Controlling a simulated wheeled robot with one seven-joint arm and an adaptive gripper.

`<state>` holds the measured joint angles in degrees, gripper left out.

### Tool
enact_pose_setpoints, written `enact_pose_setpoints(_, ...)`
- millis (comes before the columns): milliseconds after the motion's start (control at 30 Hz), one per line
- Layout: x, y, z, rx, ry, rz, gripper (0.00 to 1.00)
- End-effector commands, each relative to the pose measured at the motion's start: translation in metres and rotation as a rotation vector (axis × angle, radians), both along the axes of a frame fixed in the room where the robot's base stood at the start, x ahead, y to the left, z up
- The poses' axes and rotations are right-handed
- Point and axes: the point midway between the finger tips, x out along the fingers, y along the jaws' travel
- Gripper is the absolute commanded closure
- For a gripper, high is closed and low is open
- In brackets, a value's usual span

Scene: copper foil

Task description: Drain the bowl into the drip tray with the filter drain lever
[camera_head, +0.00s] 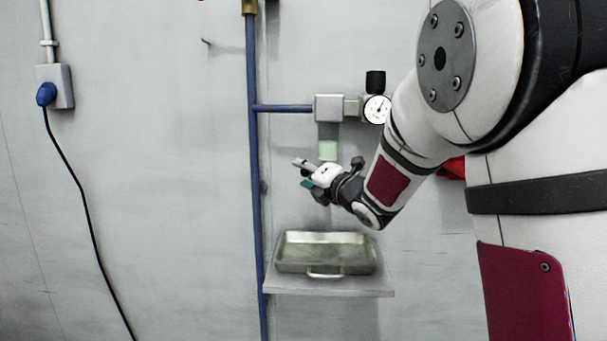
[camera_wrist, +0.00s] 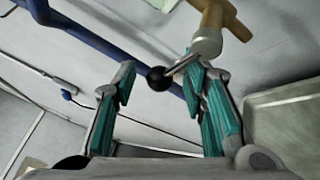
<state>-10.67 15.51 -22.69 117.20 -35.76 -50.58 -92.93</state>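The filter bowl (camera_head: 328,151) hangs below the filter body on the wall, pale green and partly hidden below by my arm. The drain lever (camera_wrist: 158,80) shows in the wrist view as a short metal rod with a black ball knob, reaching out from a brass drain fitting (camera_wrist: 208,42). My gripper (camera_wrist: 161,82) is open, with the knob in the gap between its teal-padded fingers. The rod passes close to the right fingertip; I cannot tell whether they touch. In the head view my gripper (camera_head: 304,174) is just below the bowl. The metal drip tray (camera_head: 325,270) is below it.
The tray stands on a wall shelf (camera_head: 330,287). A blue vertical pipe (camera_head: 254,200) runs left of my gripper, with a branch to the filter. A pressure gauge (camera_head: 376,109) is at the upper right.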

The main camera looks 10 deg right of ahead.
Motion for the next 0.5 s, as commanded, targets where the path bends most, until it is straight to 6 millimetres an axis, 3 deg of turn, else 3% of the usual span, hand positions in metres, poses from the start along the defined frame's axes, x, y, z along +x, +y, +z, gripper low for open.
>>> enact_pose_setpoints(400, 0.0086, 0.0027, -0.0001, 0.001, 0.000, 0.000, 0.61)
enact_pose_setpoints(500, 0.0084, 0.0027, -0.0002, 0.001, 0.000, 0.000, 0.81)
